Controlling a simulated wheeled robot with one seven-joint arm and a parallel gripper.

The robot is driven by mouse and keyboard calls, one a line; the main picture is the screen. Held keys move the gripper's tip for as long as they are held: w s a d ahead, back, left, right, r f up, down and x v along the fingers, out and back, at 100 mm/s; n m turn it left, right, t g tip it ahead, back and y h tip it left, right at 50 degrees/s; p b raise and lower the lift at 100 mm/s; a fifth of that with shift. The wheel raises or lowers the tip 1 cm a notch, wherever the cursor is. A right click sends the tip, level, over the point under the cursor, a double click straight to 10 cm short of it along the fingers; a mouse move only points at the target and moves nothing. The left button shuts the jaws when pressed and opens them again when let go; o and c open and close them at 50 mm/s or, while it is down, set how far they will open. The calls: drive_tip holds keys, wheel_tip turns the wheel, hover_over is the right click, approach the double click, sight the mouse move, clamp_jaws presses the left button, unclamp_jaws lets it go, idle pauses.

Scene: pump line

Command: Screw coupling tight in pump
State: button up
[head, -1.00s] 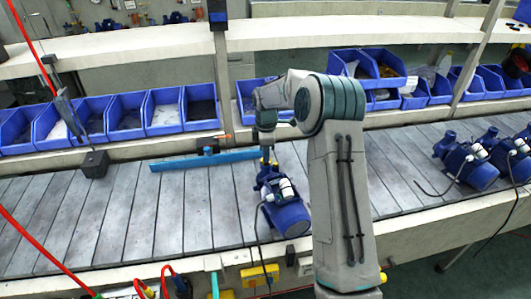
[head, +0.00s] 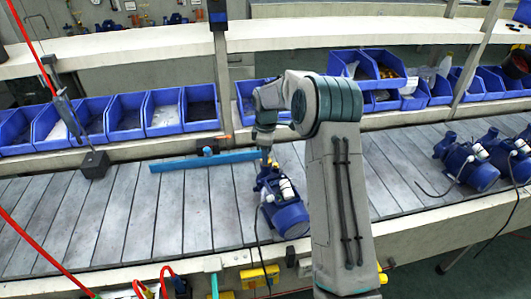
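A blue pump (head: 287,212) lies on the slatted line in front of my arm, with a white part on its side and a dark cable hanging toward the front edge. My gripper (head: 265,154) points down at the far end of this pump, right above its blue inlet part. A small yellowish spot shows at the gripper's tip; I cannot tell whether it is the coupling or a fingertip. The fingers are too small to see whether they are open or shut. My arm hides part of the line right of the pump.
More blue pumps (head: 466,163) stand on the line at the right. A flat blue bar (head: 205,160) lies behind the pump, left of the gripper. Blue bins (head: 126,117) line the back. The left slats are clear.

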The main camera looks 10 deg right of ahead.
drive_tip(key=shift+n, duration=1.3)
drive_tip(key=n+p, duration=0.1)
drive_tip(key=n, duration=0.2)
drive_tip(key=shift+r+n+p, duration=0.1)
drive_tip(key=shift+n+p, duration=0.35)
drive_tip(key=shift+n, duration=1.45)
drive_tip(key=shift+p, duration=0.3)
